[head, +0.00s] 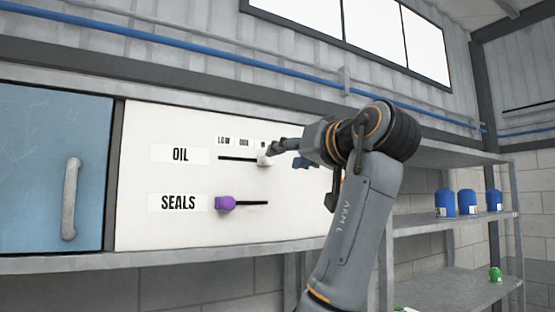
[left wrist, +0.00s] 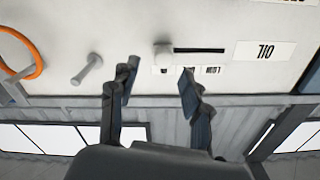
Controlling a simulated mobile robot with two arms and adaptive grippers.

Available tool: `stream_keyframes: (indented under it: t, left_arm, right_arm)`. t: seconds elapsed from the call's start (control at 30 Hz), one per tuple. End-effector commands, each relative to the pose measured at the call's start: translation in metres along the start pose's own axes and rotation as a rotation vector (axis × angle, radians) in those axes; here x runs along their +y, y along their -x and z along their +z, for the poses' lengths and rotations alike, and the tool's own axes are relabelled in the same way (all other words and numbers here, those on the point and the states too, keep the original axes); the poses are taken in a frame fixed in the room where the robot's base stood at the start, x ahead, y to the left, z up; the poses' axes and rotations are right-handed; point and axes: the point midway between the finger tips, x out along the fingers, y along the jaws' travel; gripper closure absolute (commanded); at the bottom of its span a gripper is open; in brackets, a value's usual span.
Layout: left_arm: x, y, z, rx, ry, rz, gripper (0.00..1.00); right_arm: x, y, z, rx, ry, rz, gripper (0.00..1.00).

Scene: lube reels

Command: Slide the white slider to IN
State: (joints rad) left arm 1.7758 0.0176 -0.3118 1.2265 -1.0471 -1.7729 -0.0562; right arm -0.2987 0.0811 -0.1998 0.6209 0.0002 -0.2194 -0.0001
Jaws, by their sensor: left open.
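The white slider (head: 264,160) sits at the right end of the dark OIL slot (head: 236,158) on the white panel (head: 140,130). Small labels run above the slot; the rightmost one is mostly hidden by my left gripper (head: 273,147). In the left wrist view the panel appears upside down, with the slider (left wrist: 163,52) at the slot's left end beside the small labels. My left gripper (left wrist: 157,80) is open, with the slider beyond its spread fingertips; I cannot tell whether one touches it. My right gripper is out of view.
A purple slider (head: 225,203) sits at the left end of the SEALS slot below. A blue door (head: 50,170) with a grey handle is at the left. A grey peg (left wrist: 87,68) and an orange ring (left wrist: 25,55) show in the wrist view. Blue containers (head: 467,202) stand on right shelves.

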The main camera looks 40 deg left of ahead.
Motion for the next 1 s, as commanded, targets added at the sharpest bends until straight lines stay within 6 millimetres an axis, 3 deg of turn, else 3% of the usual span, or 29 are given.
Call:
stream_keyframes:
  t: [0.1,0.33,1.0]
  left_arm:
    - [0.002,0.027,-0.001,0.004,-0.001,0.004,0.52]
    - [0.002,0.059,-0.001,0.002,-0.001,0.002,0.52]
    - [0.005,0.065,0.001,0.001,-0.007,0.002,0.52]
  right_arm:
    - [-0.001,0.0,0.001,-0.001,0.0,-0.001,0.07]
    - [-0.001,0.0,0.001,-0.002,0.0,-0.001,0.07]
    - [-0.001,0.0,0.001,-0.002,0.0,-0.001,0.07]
